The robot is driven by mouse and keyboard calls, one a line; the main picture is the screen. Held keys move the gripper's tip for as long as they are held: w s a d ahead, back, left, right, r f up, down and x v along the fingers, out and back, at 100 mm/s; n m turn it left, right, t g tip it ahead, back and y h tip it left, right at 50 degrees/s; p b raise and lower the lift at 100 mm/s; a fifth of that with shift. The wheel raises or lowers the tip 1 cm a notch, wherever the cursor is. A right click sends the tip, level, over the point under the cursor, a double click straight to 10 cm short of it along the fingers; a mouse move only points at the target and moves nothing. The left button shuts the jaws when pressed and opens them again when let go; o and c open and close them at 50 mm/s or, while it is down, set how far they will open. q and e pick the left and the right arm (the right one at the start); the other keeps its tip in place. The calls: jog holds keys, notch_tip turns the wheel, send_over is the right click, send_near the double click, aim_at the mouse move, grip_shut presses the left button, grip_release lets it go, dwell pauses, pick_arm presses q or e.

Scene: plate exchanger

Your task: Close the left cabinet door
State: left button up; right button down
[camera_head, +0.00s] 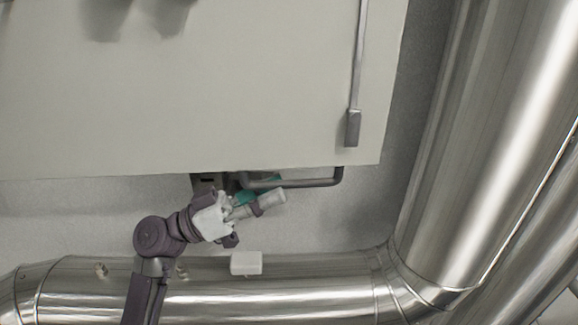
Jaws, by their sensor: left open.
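A large pale panel (200,100) fills the upper left and middle of the head view; it looks like the cabinet, but I cannot tell which part is the left door or how far that stands open. A long grey rod with a block-shaped end (353,128) runs down its right side. My left gripper (250,199) is open just below the panel's lower edge, near a dark bent bar (310,183). I cannot tell whether it touches the bar. Its fingers are small and partly hidden. My right gripper is out of view.
A thick shiny pipe (330,290) runs along the bottom, behind my left arm, and meets large upright pipes (480,130) at the right. A small white box (246,263) sits at the lower pipe. Grey floor shows between panel and pipes.

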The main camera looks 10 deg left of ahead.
aim_at(289, 184)
pick_arm(q)
jog(key=p+x, duration=0.1)
jog(key=x, duration=0.1)
jog(key=shift+d+r, duration=0.2)
jog(key=shift+r, duration=0.1)
jog(key=shift+w+d, duration=0.1)
jog(key=shift+d, duration=0.2)
jog(key=shift+w+d, duration=0.1)
jog(key=shift+d, duration=0.05)
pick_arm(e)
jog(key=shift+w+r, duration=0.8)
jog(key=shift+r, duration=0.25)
pick_arm(q)
grip_shut()
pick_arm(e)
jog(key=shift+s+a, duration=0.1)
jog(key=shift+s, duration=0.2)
